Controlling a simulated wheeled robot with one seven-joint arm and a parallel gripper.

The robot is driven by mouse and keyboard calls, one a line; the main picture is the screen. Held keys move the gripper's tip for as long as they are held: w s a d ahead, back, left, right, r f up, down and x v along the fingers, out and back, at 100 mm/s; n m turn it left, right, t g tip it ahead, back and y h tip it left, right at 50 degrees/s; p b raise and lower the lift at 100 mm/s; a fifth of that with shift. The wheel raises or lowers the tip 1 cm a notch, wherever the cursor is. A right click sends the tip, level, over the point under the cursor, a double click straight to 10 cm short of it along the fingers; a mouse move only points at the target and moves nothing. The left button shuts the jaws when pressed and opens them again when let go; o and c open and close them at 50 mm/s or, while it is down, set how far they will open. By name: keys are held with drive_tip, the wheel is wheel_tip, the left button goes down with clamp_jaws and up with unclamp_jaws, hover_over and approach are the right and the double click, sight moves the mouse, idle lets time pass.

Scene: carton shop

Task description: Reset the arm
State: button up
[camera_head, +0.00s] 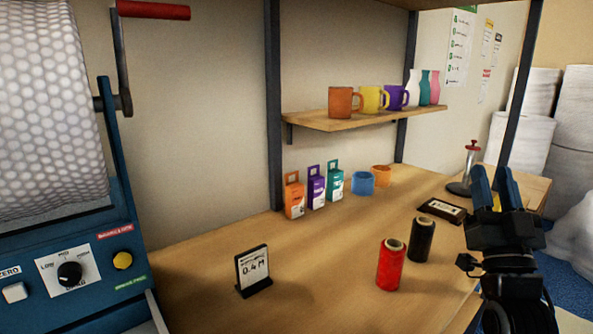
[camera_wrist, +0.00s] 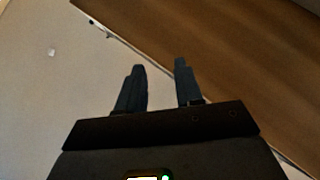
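My gripper (camera_head: 493,187) is at the right of the head view, pointing upward, at the right edge of the wooden table (camera_head: 330,268). Its two blue-tipped fingers stand apart with nothing seen between them. In the wrist view my gripper (camera_wrist: 160,75) also shows two separate fingers with an empty gap. Behind them are a pale surface at left and a brown wooden surface at upper right.
A red spool (camera_head: 390,265) and a black spool (camera_head: 421,239) stand left of my gripper. A dark box (camera_head: 441,210) lies near it. A sign (camera_head: 253,270) stands on the table. Mugs sit on a shelf (camera_head: 345,121). A blue machine (camera_head: 75,265) is at left.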

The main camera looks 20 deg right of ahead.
drive_tip(key=s+a+f+g+y, duration=0.45)
drive_tip(key=s+a+f, duration=0.95)
drive_tip(key=a+f, duration=0.35)
drive_tip(key=s+a+f+n+g+y, duration=0.2)
drive_tip(key=s+n+y, duration=0.1)
drive_tip(key=s, duration=0.8)
drive_tip(key=s+a+f+n+g+y, duration=0.2)
drive_tip(key=s+a+g+y, duration=0.1)
drive_tip(key=s, duration=0.7)
drive_tip(key=shift+s+f+n+y, duration=0.35)
drive_tip(key=shift+n+y, duration=0.05)
drive_tip(key=shift+y, duration=0.05)
